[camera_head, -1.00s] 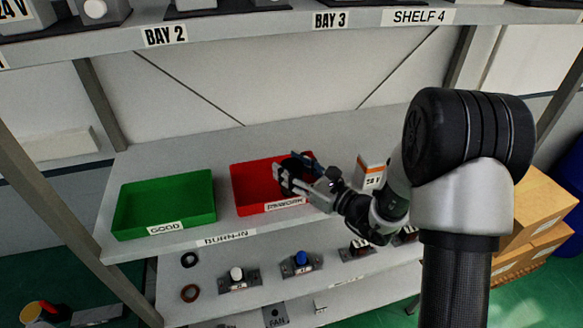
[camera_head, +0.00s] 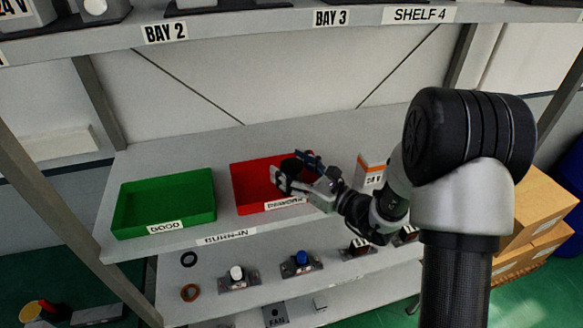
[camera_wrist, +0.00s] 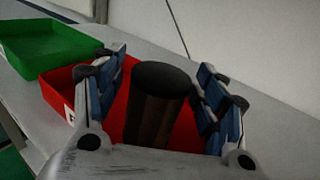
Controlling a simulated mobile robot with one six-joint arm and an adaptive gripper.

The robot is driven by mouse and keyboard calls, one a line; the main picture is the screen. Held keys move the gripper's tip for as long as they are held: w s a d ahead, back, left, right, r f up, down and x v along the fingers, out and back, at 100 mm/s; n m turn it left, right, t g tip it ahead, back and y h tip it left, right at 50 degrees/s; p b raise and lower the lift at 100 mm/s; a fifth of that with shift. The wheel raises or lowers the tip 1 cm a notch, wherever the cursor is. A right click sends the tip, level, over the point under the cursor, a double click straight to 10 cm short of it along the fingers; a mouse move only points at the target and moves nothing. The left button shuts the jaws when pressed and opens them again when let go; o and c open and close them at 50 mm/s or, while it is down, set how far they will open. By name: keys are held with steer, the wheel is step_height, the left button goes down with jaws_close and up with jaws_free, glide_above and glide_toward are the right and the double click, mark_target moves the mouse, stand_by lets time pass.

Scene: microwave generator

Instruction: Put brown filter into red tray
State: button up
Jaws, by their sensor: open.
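The brown filter (camera_wrist: 155,105) is a brown cylinder with a dark round top. In the wrist view it stands roughly upright between my fingers, with a gap on each side. The red tray (camera_wrist: 60,92) lies below and around it, and its floor shows behind the filter. In the head view the filter's dark top (camera_head: 291,165) shows over the red tray (camera_head: 245,190), partly hidden by my gripper (camera_head: 295,172). My gripper is open, its fingers (camera_wrist: 163,80) either side of the filter. The filter's base is hidden, so its contact with the tray floor cannot be seen.
A green tray (camera_head: 165,200) labelled GOOD stands left of the red tray. A white and orange box (camera_head: 370,172) stands to the right, close to my arm. An upper shelf (camera_head: 250,35) runs above. Rings and knobbed units sit on the lower shelf (camera_head: 215,300).

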steer(key=shift+r, duration=0.25)
steer(key=b+v, duration=0.1)
steer(key=v, duration=1)
steer(key=s+a+r+n+g+h, duration=0.1)
steer(key=s+a+r+n+g, duration=0.1)
steer(key=s+a+n+g, duration=0.5)
steer(key=s+a+r+n+g+h, duration=0.15)
steer(key=s+n+g, duration=0.25)
steer(key=s+n, duration=0.65)
steer(key=s+d+r+n+t+h, duration=0.1)
steer(key=s+d+n+t+h, duration=0.1)
steer(key=s+d+n+h, duration=0.2)
steer(key=s+d+n+t+h, duration=0.1)
steer(key=s+d+n+h, duration=0.3)
steer(key=d+h, duration=0.3)
steer(key=d+n, duration=0.1)
steer(key=d, duration=0.2)
steer(key=shift+s+d+r+t, duration=0.2)
steer(key=shift+d+r+t, duration=0.2)
